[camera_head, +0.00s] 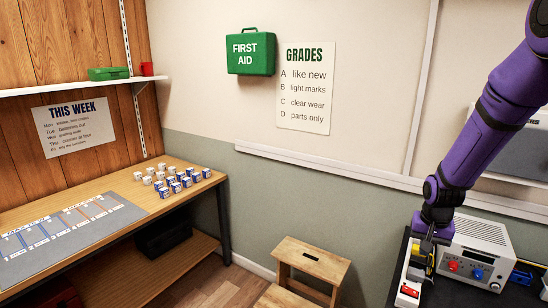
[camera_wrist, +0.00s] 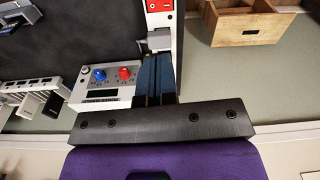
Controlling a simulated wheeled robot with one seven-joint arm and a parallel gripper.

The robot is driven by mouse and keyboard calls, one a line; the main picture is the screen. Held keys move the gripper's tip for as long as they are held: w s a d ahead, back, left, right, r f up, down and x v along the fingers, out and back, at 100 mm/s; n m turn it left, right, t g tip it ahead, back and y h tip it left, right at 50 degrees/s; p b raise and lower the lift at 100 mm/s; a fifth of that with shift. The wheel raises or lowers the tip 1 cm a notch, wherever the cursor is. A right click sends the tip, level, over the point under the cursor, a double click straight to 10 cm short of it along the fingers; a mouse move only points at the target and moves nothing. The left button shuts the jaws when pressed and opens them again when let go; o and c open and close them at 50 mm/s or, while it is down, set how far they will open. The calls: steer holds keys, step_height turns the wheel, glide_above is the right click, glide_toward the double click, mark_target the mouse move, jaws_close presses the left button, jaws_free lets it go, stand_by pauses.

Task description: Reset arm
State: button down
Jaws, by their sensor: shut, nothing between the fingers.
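My purple arm (camera_head: 488,120) reaches down from the upper right in the head view. My gripper (camera_head: 425,250) is low over the dark bench at the right, just left of a grey instrument box. In the wrist view my gripper (camera_wrist: 155,75) shows as dark fingers close together, with nothing seen between them. The fingertips are near a white strip with a red switch (camera_wrist: 158,6); I cannot tell whether they touch it. The instrument box (camera_wrist: 105,85), with a blue and a red knob, is beside the fingers. The head view shows the same box (camera_head: 480,250).
A dark bench mat (camera_head: 375,285) lies under the box. A wooden step stool (camera_head: 312,262) stands on the floor to the left. A wooden workbench (camera_head: 110,175) with a grey grading mat (camera_head: 65,235) and several small blue-and-white boxes (camera_head: 180,182) is at the far left.

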steer(key=s+a+r+n+t, duration=0.1)
steer(key=s+a+r, duration=0.15)
steer(key=r, duration=0.45)
steer(key=s+a+r+n, duration=0.1)
steer(key=s+a+r, duration=0.1)
steer(key=s+r, duration=0.3)
steer(key=s+a+r+n+t, duration=0.1)
steer(key=s+a+r, duration=0.1)
steer(key=r, duration=0.6)
steer(key=s+a+r+n+t, duration=0.1)
steer(key=s+r, duration=0.3)
steer(key=s, duration=0.4)
steer(key=s+a+r+n+t, duration=0.1)
steer(key=s+a+r, duration=0.2)
steer(key=s, duration=0.5)
steer(key=shift+s+a+r+n, duration=0.3)
steer(key=shift+r+n, duration=0.1)
steer(key=shift+r, duration=0.15)
